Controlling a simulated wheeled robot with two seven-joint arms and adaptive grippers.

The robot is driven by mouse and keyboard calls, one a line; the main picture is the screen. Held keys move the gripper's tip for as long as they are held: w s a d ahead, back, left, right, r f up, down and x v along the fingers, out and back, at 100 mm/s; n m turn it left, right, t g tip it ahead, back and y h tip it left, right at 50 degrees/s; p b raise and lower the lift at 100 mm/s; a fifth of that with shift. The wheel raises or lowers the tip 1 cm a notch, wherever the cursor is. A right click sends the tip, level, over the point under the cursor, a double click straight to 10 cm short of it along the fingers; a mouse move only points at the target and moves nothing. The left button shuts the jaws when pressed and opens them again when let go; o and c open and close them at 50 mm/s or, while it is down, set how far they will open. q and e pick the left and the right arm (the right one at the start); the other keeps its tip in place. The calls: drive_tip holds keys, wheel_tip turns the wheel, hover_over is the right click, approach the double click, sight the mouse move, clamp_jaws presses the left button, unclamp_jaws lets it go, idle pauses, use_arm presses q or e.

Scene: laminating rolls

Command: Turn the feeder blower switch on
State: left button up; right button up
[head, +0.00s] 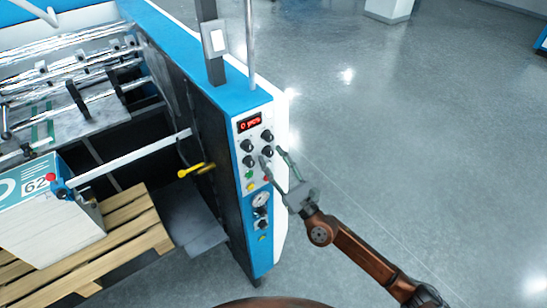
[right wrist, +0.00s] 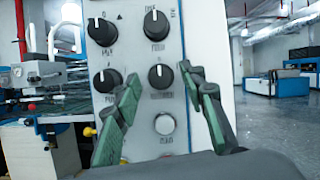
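The control panel (head: 257,150) on the end of the blue and white machine carries several black rotary knobs below a red display. My right gripper (head: 272,155) is open in front of it, its fingers on either side of the lower right knob (head: 267,151). In the right wrist view, that knob (right wrist: 160,76) shows between the green-padded fingertips of the gripper (right wrist: 160,80); contact cannot be told. The lower left knob (right wrist: 107,80) is partly behind the left finger. Two more knobs sit above. The labels are too blurred to read surely. My left gripper is out of view.
A pale round button (right wrist: 165,123) sits below the knob. A gauge (head: 261,199) is lower on the panel. A yellow-handled lever (head: 192,170) and a pallet (head: 125,235) with a paper stack (head: 50,225) are left.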

drive_tip(key=shift+c, duration=0.4)
clamp_jaws()
